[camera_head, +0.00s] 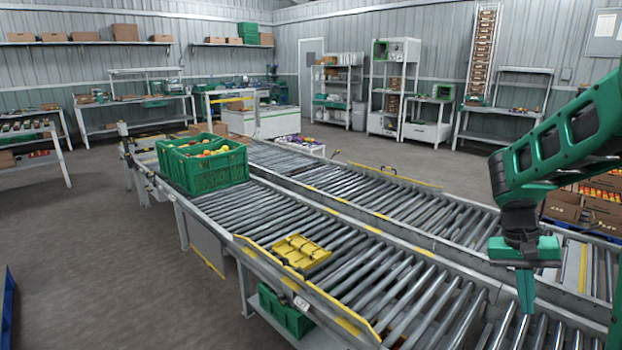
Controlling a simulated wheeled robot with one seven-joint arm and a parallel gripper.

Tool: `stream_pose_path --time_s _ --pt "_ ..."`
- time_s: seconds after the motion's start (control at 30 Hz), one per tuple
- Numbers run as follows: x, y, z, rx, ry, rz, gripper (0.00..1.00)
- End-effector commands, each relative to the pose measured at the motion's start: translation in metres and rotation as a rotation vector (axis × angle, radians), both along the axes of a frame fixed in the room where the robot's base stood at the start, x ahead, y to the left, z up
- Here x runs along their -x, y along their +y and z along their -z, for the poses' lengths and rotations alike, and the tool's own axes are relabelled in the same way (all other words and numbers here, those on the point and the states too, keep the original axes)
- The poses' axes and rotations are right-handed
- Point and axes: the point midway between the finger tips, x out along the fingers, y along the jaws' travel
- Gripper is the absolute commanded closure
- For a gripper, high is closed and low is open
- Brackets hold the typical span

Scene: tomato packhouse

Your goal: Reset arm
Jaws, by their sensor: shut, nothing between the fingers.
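My green arm comes in from the right edge of the head view and bends down at the wrist. My gripper (526,292) points down above the near right part of the roller conveyor (330,226). Its fingers are together, with nothing seen between them. No object is near the fingertips.
Green crates (207,172) with tomatoes stand on the conveyor's far left part. A yellow tray-like piece (301,251) lies on the near rollers. A green crate (286,312) sits below. Cardboard boxes (584,209) are stacked behind my arm.

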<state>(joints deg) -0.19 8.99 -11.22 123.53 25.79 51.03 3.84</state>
Motion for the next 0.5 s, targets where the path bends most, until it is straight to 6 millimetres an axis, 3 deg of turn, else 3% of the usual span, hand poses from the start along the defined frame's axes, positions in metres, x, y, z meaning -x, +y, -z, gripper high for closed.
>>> stream_pose_path --time_s 0.2,0.5 --pt "0.066 0.009 -0.028 -0.094 -0.047 0.006 1.0" --pt "0.153 0.036 -0.045 -0.212 -0.111 -0.01 1.0"
